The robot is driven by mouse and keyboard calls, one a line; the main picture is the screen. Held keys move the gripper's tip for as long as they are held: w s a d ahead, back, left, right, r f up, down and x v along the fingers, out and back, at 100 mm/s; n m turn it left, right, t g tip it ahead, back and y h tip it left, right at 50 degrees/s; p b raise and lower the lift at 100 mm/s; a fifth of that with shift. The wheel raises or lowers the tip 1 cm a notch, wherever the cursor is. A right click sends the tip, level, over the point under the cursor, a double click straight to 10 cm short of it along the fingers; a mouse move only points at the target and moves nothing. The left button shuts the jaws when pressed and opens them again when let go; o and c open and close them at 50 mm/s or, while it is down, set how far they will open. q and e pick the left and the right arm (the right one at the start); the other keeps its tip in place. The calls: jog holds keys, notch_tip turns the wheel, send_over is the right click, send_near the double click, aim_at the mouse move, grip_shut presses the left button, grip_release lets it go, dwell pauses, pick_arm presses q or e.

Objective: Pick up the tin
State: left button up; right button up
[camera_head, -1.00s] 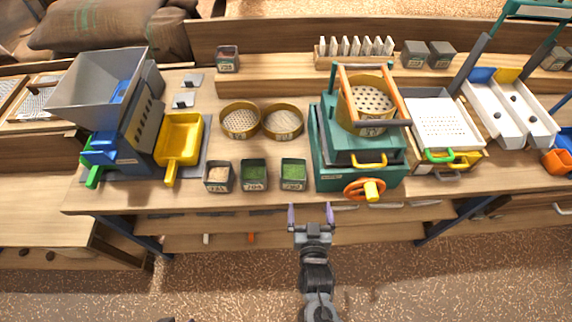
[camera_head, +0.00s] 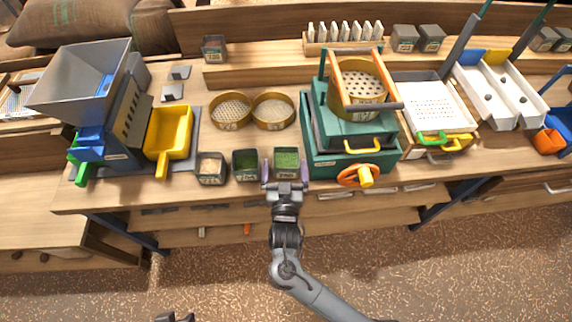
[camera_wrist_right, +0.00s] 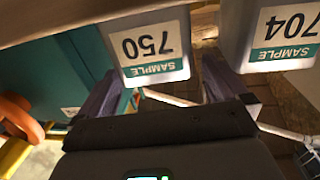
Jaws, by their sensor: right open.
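A square grey tin with green contents (camera_head: 286,160) stands upright near the table's front edge; its label reads 750 in the right wrist view (camera_wrist_right: 152,48). My right gripper (camera_head: 285,168) is open, with one purple finger on each side of this tin's front part. Whether the fingers touch it I cannot tell. A similar tin labelled 704 (camera_head: 245,165) stands just left of it, also in the right wrist view (camera_wrist_right: 284,34). A third tin with pale contents (camera_head: 210,168) stands further left. A dark part at the bottom edge may be my left gripper (camera_head: 174,317); its jaws are unclear.
A teal machine (camera_head: 352,150) with an orange handwheel (camera_head: 350,177) stands close right of the tin. Two round sieves (camera_head: 252,110) lie behind it. A yellow scoop (camera_head: 168,135) is at left. Another tin (camera_head: 214,48) sits on the back shelf.

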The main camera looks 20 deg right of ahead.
aim_at(286, 147)
jog(key=x, duration=0.4)
jog(key=shift+d+b, duration=0.15)
jog(key=shift+b, duration=0.2)
jog(key=c, duration=1)
